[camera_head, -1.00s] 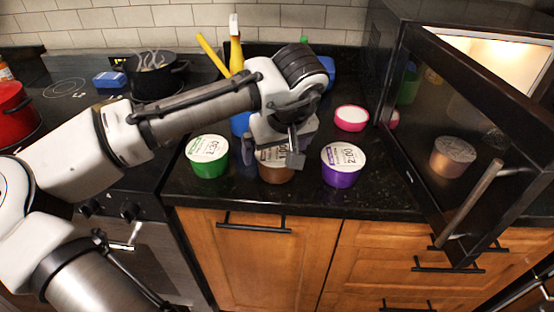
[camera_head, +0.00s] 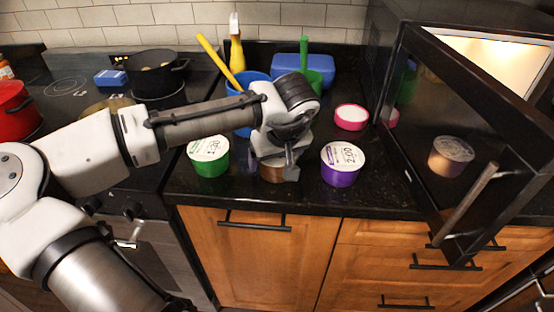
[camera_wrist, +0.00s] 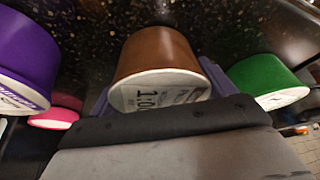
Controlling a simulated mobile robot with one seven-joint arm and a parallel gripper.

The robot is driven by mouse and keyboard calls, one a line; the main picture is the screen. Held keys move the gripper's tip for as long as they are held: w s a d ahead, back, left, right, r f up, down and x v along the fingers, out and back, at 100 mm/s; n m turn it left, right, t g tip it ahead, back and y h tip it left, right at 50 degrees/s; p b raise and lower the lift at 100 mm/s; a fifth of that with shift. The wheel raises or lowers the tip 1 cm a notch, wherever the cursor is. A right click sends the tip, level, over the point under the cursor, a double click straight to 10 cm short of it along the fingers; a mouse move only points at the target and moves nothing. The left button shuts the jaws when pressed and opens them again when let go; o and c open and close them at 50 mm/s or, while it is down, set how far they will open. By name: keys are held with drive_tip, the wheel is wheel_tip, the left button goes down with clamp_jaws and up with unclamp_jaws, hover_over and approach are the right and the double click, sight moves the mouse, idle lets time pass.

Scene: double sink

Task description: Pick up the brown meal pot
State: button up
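The brown meal pot (camera_head: 272,174) stands on the black counter between a green pot (camera_head: 208,156) and a purple pot (camera_head: 342,163). My gripper (camera_head: 271,163) is down over it and hides its lid and most of its body in the head view. In the wrist view the brown pot (camera_wrist: 157,58) lies between the two fingers of my gripper (camera_wrist: 158,88), one on each side. The fingers are spread to about the pot's width. I cannot tell whether they touch it.
The open microwave door (camera_head: 470,130) stands at the right. A pink-rimmed tub (camera_head: 351,117), a blue container (camera_head: 250,83) and a green cup (camera_head: 320,75) are behind my gripper. A dark pot (camera_head: 155,75) sits on the stove at left. The counter's front edge is close.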

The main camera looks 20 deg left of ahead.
drive_tip(key=c, duration=0.4)
drive_tip(key=shift+r, duration=0.1)
